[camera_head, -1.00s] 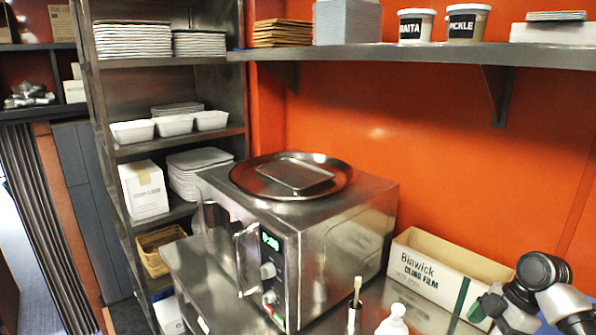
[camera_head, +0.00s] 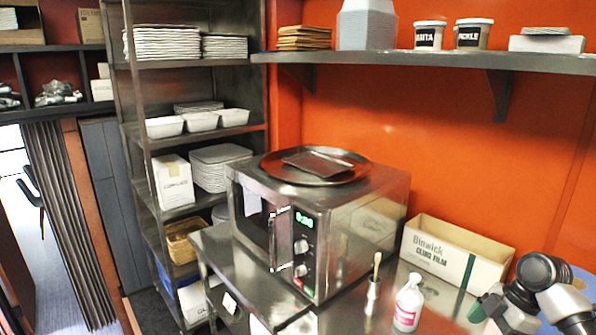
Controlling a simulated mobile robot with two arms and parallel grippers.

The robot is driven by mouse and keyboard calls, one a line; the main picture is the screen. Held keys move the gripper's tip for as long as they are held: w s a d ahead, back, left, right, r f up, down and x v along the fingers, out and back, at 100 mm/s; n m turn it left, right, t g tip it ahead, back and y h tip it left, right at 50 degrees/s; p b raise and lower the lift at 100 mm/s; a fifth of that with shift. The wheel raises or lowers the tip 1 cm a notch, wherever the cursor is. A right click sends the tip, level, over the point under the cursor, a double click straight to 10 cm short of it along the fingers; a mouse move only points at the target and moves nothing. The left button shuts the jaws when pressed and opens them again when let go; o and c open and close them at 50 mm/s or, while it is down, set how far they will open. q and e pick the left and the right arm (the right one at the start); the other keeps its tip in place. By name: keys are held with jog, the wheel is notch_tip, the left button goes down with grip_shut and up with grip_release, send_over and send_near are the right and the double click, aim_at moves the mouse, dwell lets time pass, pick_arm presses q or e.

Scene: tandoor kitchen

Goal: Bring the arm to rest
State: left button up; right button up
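Part of my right arm (camera_head: 540,290) shows at the bottom right corner, bent, with grey and black links, beside the cling film box. I see no gripper fingers on it; its gripper is out of the picture or hidden. My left arm and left gripper are not in view. Nothing is seen held.
A steel microwave (camera_head: 345,225) with a lit green display stands on the steel counter (camera_head: 225,262), a round tray (camera_head: 352,176) on top. Near my arm are a cling film box (camera_head: 430,247) and a bottle (camera_head: 407,306). A wall shelf (camera_head: 420,58) runs above; shelving (camera_head: 140,130) stands left.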

jog(key=s+a+f+m+h, duration=0.2)
jog(key=s+a+f+m, duration=0.3)
jog(key=s+a+f, duration=0.8)
jog(key=s+a+m+t+h, duration=0.2)
jog(key=s+a+m+t, duration=0.15)
jog(key=s+m, duration=0.9)
notch_tip(320, 180, down, 30)
jog(key=s+n+g+b, duration=0.2)
jog(key=s+n+b, duration=0.1)
jog(key=b, duration=0.2)
pick_arm(q)
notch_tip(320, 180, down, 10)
jog(key=b, duration=0.5)
pick_arm(e)
jog(key=s+d+f, duration=0.1)
jog(key=s+f, duration=0.7)
jog(key=f, duration=0.3)
jog(key=s+d+f, duration=0.1)
jog(key=s+f, duration=0.7)
jog(key=f, duration=0.3)
jog(key=shift+d+g, duration=0.15)
jog(key=shift+g, duration=0.3)
